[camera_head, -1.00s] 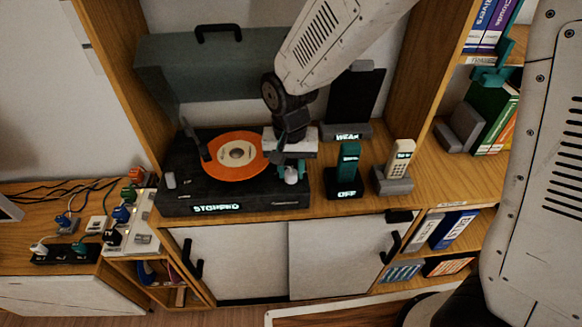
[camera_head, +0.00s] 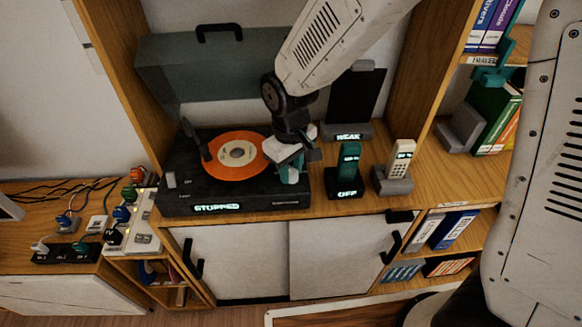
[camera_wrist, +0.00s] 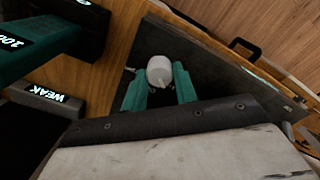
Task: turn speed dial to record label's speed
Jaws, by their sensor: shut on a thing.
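The record player (camera_head: 240,196) is a black deck with its grey lid raised and a lit display reading "STOPPED". An orange record (camera_head: 222,168) lies on it, with a cream label (camera_head: 238,153) too small to read. My gripper (camera_head: 290,173) is at the deck's right front corner, its teal fingers pointing down. In the wrist view the white speed dial (camera_wrist: 160,68) sits between the two fingers of my gripper (camera_wrist: 160,88), which is shut on it. A small pale mark shows on the dial's edge. In the head view the gripper hides the dial.
Right of the deck stand a teal device on a black base marked "OFF" (camera_head: 347,188), a cream handset (camera_head: 402,158) and a black panel marked "WEAK" (camera_head: 352,105). Wooden cabinet walls flank both sides. Switches and plugs (camera_head: 125,215) crowd the left.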

